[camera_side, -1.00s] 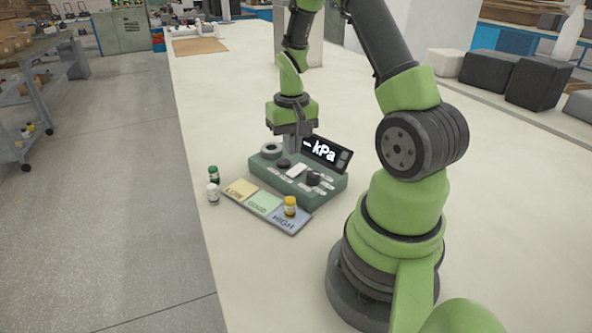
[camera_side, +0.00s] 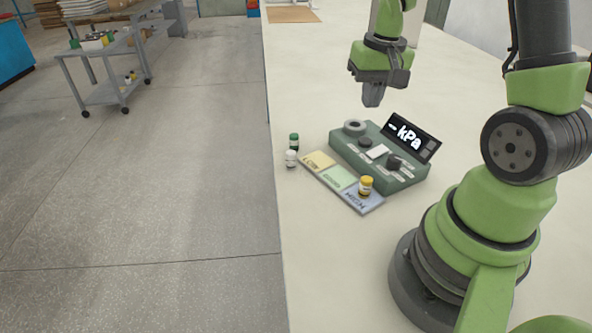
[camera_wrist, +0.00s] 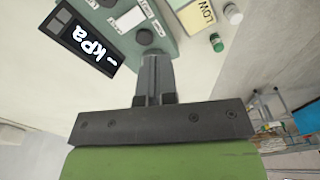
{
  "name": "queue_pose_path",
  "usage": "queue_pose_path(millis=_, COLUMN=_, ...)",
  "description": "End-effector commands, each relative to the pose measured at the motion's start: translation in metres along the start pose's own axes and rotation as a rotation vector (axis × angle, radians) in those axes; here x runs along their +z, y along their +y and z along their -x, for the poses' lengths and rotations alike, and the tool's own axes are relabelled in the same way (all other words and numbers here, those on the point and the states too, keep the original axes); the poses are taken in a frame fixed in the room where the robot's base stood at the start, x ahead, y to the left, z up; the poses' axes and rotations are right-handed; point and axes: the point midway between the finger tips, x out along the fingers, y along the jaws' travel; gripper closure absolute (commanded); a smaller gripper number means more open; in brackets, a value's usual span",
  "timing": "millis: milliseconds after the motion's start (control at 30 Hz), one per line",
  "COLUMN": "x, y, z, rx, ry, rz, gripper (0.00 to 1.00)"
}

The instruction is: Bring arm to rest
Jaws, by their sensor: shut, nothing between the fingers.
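My gripper (camera_side: 373,96) is shut and empty. In the side view it hangs above the table behind the green-grey device, clear of it. In the wrist view the closed fingers (camera_wrist: 155,75) point toward the device (camera_wrist: 185,45). The device (camera_side: 345,153) has a tilted black display (camera_side: 411,139) reading "– kPa", a grey ring, knobs and labels on top. The display also shows in the wrist view (camera_wrist: 82,38).
In front of the device lies a strip (camera_side: 337,178) with yellow, green and blue fields. A yellow-capped bottle (camera_side: 366,186) stands on the blue field. Green-capped (camera_side: 294,142) and white (camera_side: 291,158) bottles stand near the table's left edge. The table (camera_side: 320,270) is clear in front.

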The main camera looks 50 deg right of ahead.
Motion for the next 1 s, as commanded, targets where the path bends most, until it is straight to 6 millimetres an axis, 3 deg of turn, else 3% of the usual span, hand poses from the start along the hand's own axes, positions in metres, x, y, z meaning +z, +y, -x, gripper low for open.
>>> queue_pose_path(millis=33, x=0.007, y=-0.015, z=0.022, rx=-0.024, ry=0.049, rz=0.033, gripper=1.00)
queue_pose_path(millis=200, x=0.048, y=-0.052, z=0.081, rx=-0.122, ry=0.166, rz=0.123, gripper=1.00)
queue_pose_path(millis=400, x=0.110, y=-0.073, z=0.128, rx=-0.275, ry=0.276, rz=0.233, gripper=1.00)
queue_pose_path(millis=533, x=0.144, y=-0.075, z=0.144, rx=-0.368, ry=0.320, rz=0.292, gripper=1.00)
queue_pose_path(millis=700, x=0.169, y=-0.073, z=0.151, rx=-0.441, ry=0.345, rz=0.335, gripper=1.00)
queue_pose_path(millis=1000, x=0.173, y=-0.072, z=0.152, rx=-0.455, ry=0.349, rz=0.343, gripper=1.00)
